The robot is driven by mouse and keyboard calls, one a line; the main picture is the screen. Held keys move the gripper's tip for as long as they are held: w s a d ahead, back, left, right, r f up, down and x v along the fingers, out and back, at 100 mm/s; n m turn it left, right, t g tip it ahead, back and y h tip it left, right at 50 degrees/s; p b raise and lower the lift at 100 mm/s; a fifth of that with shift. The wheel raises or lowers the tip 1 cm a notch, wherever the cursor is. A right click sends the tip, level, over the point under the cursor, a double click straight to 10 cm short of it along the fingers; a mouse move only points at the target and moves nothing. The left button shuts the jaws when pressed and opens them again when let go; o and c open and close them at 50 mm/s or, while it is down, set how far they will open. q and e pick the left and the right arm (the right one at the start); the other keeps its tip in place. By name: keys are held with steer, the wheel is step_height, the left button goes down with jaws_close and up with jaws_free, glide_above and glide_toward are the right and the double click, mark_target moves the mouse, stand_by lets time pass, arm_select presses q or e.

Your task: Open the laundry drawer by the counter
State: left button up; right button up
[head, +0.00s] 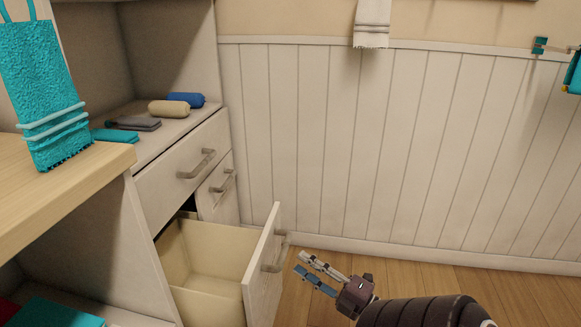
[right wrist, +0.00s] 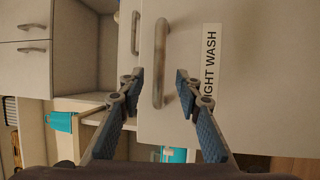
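The laundry drawer (head: 262,270) by the counter is pulled well out in the head view. Its pale inside is visible and looks empty. Its grey bar handle (head: 274,262) is on the front panel; the handle also shows upright in the right wrist view (right wrist: 160,62). A white label (right wrist: 210,60) beside it reads "IGHT WASH", its start partly covered by a finger. My right gripper (head: 301,262) is open in front of the drawer front. In the right wrist view its fingers (right wrist: 160,80) lie either side of the handle with gaps. My left gripper is out of view.
A closed drawer (head: 185,165) is above the open one, and another closed front (head: 218,195) stands beyond. The wooden counter (head: 60,195) with a teal bag (head: 40,85) is at left. Rolled towels (head: 175,107) lie on the cabinet top. Wooden floor (head: 430,275) is clear at right.

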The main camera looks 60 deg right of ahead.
steer(key=shift+s+f, duration=0.2)
steer(key=shift+s, duration=0.95)
steer(key=shift+s+f, duration=0.2)
steer(key=shift+s, duration=0.95)
